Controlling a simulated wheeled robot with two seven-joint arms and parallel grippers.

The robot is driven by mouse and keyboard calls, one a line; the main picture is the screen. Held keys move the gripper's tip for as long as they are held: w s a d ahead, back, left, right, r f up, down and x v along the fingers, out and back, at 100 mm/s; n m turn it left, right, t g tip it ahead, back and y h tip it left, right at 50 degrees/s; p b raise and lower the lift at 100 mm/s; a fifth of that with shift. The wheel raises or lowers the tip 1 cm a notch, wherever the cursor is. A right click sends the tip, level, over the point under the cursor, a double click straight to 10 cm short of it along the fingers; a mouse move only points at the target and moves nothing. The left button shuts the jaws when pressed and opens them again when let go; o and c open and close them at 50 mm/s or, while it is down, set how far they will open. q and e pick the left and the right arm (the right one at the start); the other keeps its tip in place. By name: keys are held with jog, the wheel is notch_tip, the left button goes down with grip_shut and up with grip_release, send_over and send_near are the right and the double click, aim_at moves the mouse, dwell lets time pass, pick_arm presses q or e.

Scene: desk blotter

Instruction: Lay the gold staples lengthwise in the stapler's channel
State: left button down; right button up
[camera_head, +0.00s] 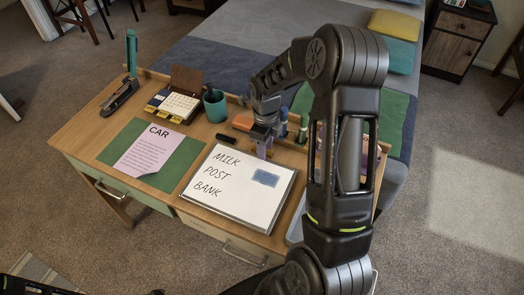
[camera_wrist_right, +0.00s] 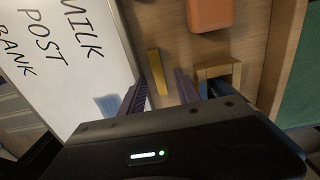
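The gold staples (camera_wrist_right: 157,72) show in the right wrist view as a short, straight gold strip on the wooden desk, beside the whiteboard's edge. My right gripper (camera_wrist_right: 160,80) is open, with one purple finger on each side of the strip and a gap to both. How far the fingertips are above the desk is hard to tell. In the head view my right gripper (camera_head: 263,148) points down at the desk, and I cannot make out the staples there. The stapler (camera_head: 120,97) stands at the desk's left end, its teal top (camera_head: 131,52) raised upright. My left gripper is out of view.
The whiteboard (camera_head: 240,186) lies left of my right gripper. A green blotter (camera_head: 168,180) with a pink sheet (camera_head: 150,152) lies before the stapler.

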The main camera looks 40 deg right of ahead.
jog(key=shift+c, duration=0.5)
grip_shut()
dwell(0.3)
